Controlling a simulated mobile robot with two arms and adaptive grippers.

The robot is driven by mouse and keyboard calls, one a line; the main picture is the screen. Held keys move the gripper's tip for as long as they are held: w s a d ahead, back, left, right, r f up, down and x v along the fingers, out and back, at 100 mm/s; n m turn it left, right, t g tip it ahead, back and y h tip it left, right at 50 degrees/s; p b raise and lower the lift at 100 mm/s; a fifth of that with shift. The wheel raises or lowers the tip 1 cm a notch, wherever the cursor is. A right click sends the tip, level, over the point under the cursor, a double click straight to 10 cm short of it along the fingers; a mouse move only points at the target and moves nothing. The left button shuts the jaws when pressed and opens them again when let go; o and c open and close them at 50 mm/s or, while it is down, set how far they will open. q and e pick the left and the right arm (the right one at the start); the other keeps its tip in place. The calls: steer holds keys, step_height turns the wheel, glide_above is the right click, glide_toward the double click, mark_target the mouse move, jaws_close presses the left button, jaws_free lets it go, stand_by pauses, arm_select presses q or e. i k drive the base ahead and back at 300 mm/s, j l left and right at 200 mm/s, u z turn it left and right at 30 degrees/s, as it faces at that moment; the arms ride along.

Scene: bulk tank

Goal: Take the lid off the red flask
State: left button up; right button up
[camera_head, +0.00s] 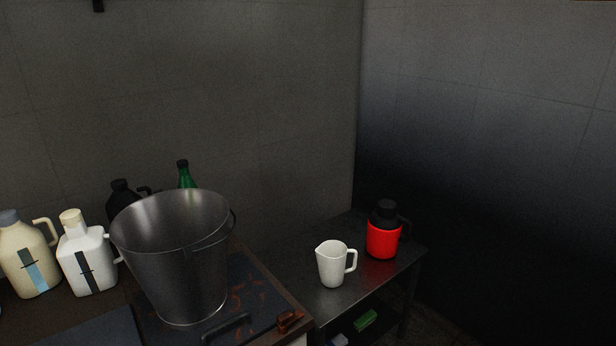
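The red flask (382,240) stands upright on a dark side table near its right end. Its black lid (385,213) is on top, with a dark handle at the right side. Neither of my grippers shows in the head view, so nothing of mine is seen touching the flask.
A white jug (331,264) stands left of the flask on the dark table (290,266). A large metal bucket (178,260) stands on the left surface, with a cream jug (30,262), a white jug (88,262) and a green bottle (186,176) around it. Walls close in behind.

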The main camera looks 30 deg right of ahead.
mark_target(386, 208)
steer(key=l+u, duration=0.2)
steer(key=l, duration=0.8)
steer(key=k+l+u, duration=0.15)
steer(key=l, duration=0.85)
